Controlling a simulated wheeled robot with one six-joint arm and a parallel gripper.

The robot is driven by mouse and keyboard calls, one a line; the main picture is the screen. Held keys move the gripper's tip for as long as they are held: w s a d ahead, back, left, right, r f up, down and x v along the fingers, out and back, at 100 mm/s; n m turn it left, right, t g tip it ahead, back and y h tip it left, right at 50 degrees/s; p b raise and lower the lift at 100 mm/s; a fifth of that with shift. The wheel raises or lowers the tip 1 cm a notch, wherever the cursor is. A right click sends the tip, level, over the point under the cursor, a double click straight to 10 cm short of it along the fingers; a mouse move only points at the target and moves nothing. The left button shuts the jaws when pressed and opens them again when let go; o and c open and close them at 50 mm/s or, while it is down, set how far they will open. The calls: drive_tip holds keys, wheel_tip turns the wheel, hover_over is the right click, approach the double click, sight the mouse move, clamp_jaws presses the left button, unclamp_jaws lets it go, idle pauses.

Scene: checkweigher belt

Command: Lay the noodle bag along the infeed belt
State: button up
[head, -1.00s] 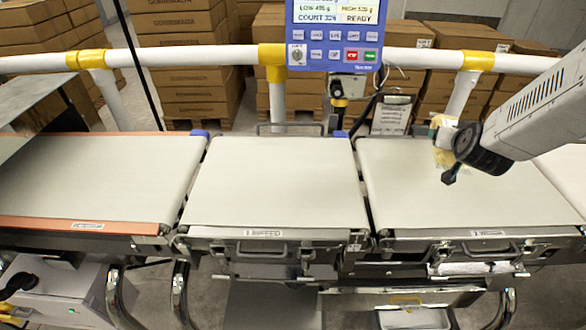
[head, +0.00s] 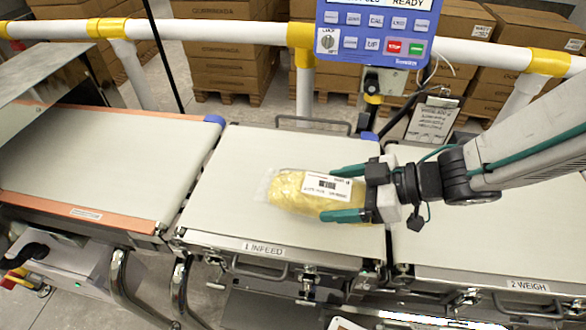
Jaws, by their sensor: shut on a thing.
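The noodle bag (head: 298,196) is a yellow, clear-wrapped bag with a white printed label. It lies lengthwise left to right in the picture, over the right half of the infeed belt (head: 235,165). My gripper (head: 345,192) comes in from the right, with one teal finger on the far side of the bag and one on the near side. It is shut on the bag's right end. I cannot tell whether the bag touches the belt or hangs just above it. The infeed belt is pale and marked "1 INFEED" on its front edge.
The weigh belt (head: 490,240) lies to the right under my arm. An orange-edged belt (head: 90,160) is on the left. A blue control panel (head: 375,32) and a white rail (head: 210,30) stand behind. The left part of the infeed belt is bare.

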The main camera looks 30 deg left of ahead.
drive_tip(key=shift+s+f+n+g, duration=0.15)
drive_tip(key=shift+s+n+g, duration=0.25)
drive_tip(key=shift+s, duration=0.15)
drive_tip(key=shift+w+a, duration=0.1)
drive_tip(key=shift+a, duration=0.3)
drive_tip(key=w+a, duration=0.2)
drive_tip(key=a, duration=0.2)
drive_tip(key=w+a+f, duration=0.1)
drive_tip(key=w+a, duration=0.2)
drive_tip(key=a, duration=0.1)
drive_tip(key=w+a, duration=0.2)
drive_tip(key=a, duration=0.3)
drive_tip(key=shift+w+f, duration=0.3)
drive_tip(key=shift+f, duration=1.7)
drive_tip(key=shift+f, duration=0.1)
drive_tip(key=o, duration=1.3)
drive_tip(key=shift+f, duration=0.1)
drive_tip(key=shift+o, duration=0.2)
drive_tip(key=shift+r, duration=0.25)
drive_tip(key=v, duration=1.2)
drive_tip(key=shift+w, duration=0.15)
